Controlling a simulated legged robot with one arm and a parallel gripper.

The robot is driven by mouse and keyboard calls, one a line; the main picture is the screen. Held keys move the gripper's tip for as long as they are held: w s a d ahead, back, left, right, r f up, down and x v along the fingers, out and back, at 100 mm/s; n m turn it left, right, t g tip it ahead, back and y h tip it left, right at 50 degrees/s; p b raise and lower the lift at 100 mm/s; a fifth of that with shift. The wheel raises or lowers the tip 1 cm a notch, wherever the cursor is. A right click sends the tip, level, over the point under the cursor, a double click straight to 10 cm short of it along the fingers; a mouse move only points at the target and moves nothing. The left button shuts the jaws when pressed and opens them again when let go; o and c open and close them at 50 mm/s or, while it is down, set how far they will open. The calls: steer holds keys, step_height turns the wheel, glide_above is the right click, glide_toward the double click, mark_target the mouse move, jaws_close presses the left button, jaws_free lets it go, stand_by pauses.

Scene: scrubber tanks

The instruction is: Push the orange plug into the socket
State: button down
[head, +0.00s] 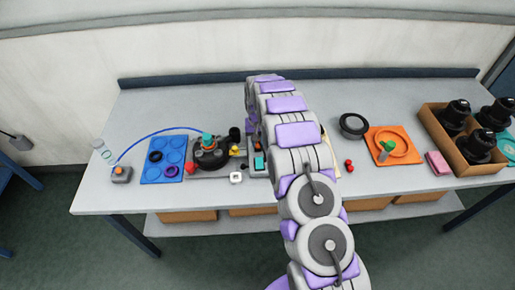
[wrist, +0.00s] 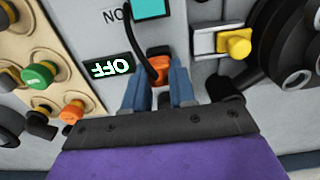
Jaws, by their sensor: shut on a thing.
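The orange plug (wrist: 159,66) is between the two blue fingers of my gripper (wrist: 160,84) in the wrist view, with a black cable rising from it. My gripper is shut on the plug, close over a light grey panel (wrist: 192,18). The socket cannot be made out. I cannot tell whether the plug's tip touches the panel or is inside anything. In the head view my arm covers much of this spot on the bench, and the plug is hidden.
A lit OFF sign (wrist: 112,68) and a teal button (wrist: 152,8) are near the plug. A yellow knob (wrist: 235,45) is to the right. A board with green (wrist: 38,75) and orange knobs is at the left. The bench (head: 105,196) also holds a blue tray (head: 154,177) and a cardboard box (head: 437,120).

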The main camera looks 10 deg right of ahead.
steer(key=shift+f, duration=0.2)
steer(key=c, duration=1.2)
jaws_free()
steer(key=shift+f, duration=0.1)
steer(key=o, duration=0.4)
steer(key=shift+c, duration=0.2)
steer(key=shift+o, duration=0.4)
steer(key=o, duration=0.4)
steer(key=shift+r+p, duration=0.95)
steer(key=shift+r, duration=3.35)
